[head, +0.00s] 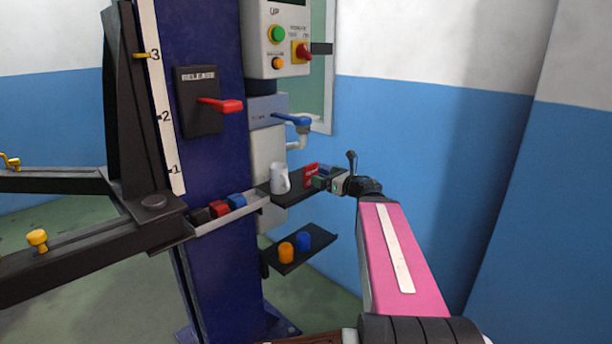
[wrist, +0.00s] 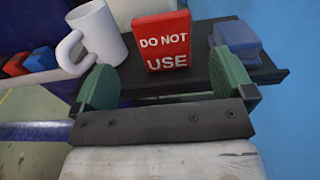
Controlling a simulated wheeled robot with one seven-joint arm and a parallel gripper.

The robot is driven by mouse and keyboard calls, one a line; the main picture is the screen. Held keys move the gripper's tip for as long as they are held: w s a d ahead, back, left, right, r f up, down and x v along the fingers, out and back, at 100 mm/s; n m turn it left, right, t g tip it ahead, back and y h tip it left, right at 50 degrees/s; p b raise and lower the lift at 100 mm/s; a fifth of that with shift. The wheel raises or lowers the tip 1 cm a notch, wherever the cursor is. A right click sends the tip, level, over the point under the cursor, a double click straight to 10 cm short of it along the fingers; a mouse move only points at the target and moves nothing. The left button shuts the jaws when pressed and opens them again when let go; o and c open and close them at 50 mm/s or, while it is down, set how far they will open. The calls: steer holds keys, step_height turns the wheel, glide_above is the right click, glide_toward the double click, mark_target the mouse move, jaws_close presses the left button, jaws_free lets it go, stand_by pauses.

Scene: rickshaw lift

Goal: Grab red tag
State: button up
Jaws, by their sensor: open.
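The red tag (wrist: 166,42), lettered "DO NOT USE", stands upright on a small dark shelf (wrist: 200,84). In the head view the tag (head: 311,175) is small and partly hidden by my gripper. My gripper (wrist: 168,82) is open, with one green finger on each side of the wrist view. The tag stands ahead of the fingers, roughly between them in the picture; I see no contact. In the head view my gripper (head: 325,180) is at the shelf's right end.
A white mug (wrist: 95,32) stands close to the tag's left, near the left finger. A blue block (wrist: 238,38) lies on the right, behind the right finger. A tray (head: 250,205) with coloured blocks is at the left.

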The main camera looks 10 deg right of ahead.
mark_target(312, 170)
steer(key=x, duration=1)
steer(key=shift+d, duration=0.2)
steer(key=c, duration=0.9)
